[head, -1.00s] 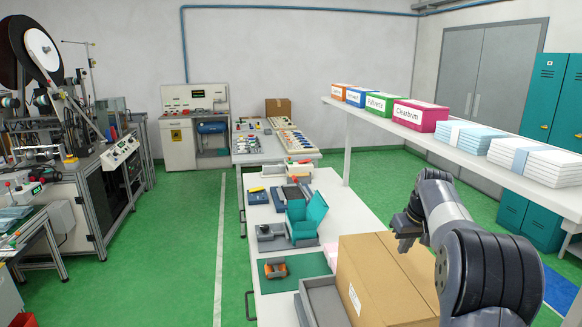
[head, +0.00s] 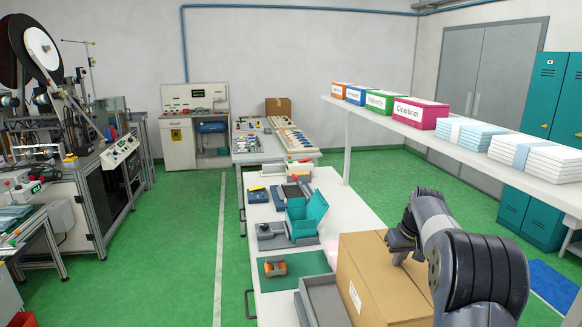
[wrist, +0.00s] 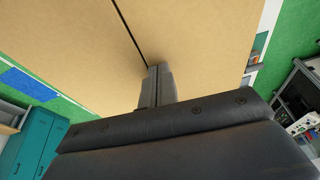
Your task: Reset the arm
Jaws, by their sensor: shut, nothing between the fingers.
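My gripper (head: 393,262) hangs from my bent arm in the right part of the head view, over the cardboard box (head: 375,282) on the white table. In the wrist view the fingers of my gripper (wrist: 158,70) are together with nothing between them. The top of the box (wrist: 210,40) with its dark seam fills the upper part of that view. I cannot tell how far the fingertips are from the box.
A grey tray (head: 322,303) stands left of the box. A white shelf (head: 465,143) with coloured boxes and paper stacks runs behind my arm.

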